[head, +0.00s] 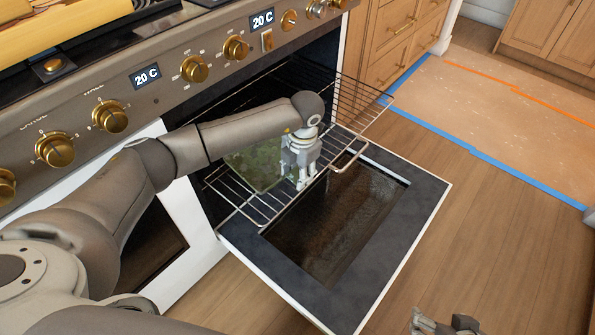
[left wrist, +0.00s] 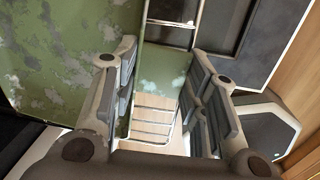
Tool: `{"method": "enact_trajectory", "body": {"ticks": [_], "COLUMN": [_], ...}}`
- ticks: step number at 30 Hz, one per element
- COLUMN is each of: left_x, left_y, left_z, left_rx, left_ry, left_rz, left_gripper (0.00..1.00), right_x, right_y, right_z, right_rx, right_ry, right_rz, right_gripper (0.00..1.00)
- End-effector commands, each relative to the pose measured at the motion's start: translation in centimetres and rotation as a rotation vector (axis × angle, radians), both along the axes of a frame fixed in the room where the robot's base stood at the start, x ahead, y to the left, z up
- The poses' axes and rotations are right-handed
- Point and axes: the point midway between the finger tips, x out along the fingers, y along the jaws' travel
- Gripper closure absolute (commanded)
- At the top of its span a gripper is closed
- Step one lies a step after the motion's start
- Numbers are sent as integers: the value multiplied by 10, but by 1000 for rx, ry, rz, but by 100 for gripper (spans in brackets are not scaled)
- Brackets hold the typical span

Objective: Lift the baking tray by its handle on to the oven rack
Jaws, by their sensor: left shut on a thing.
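The baking tray (head: 257,166) is green with pale worn patches. It is at the pulled-out wire oven rack (head: 240,200), inside the oven's mouth; I cannot tell whether it rests on the rack. My left gripper (head: 303,178) is at the tray's right end, shut on it, fingers pointing down. In the left wrist view the tray (left wrist: 60,60) fills the left side, and a green part of it shows between the fingers (left wrist: 165,105). The fingers hide the grip on the handle. My right gripper (head: 445,325) is at the bottom edge, partly cut off, its fingers apart and empty.
The oven door (head: 408,225) is folded down below the rack, with a dark glass panel. The control panel with brass knobs (head: 195,68) is above my left arm. Wooden drawers (head: 395,35) stand beside the oven. The wood floor (head: 500,240) at right is clear.

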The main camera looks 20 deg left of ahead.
Motion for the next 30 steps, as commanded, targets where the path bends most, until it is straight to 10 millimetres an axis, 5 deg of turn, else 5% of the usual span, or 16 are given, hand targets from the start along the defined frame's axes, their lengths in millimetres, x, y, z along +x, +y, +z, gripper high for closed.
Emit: {"method": "enact_trajectory", "body": {"ticks": [30], "left_x": [0], "left_y": [0], "left_z": [-3], "left_rx": [0], "left_ry": [-1], "left_rz": [0], "left_gripper": [100], "right_x": [10], "right_y": [4], "right_z": [4], "right_rx": [11], "right_ry": [-49], "right_rz": [6], "right_gripper": [27]}}
